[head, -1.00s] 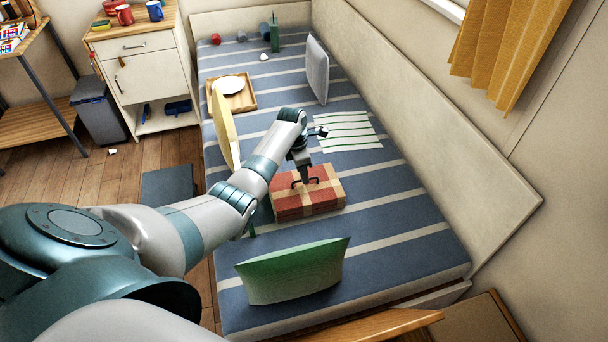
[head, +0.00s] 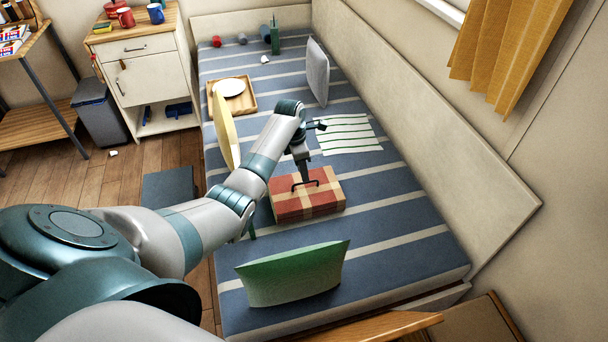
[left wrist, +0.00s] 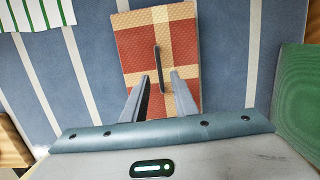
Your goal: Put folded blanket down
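The folded blanket (head: 325,204) is a red and tan checked block lying flat on the striped bed. A thin dark handle stands on its top and also shows in the left wrist view, where the blanket (left wrist: 137,50) fills the upper middle. My left gripper (head: 304,176) is just above the blanket and points down at the handle. In the left wrist view my left gripper (left wrist: 159,76) has its two fingers apart, with the handle between them and gaps on both sides. My right gripper is not in view.
A green cushion (head: 293,272) stands near the front of the bed (head: 395,215). A yellow cushion (head: 225,128), a tray (head: 248,103) with a plate and a striped cloth (head: 347,134) are farther back. A grey cushion (head: 317,72) stands by the wall panel. Bed right of the blanket is clear.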

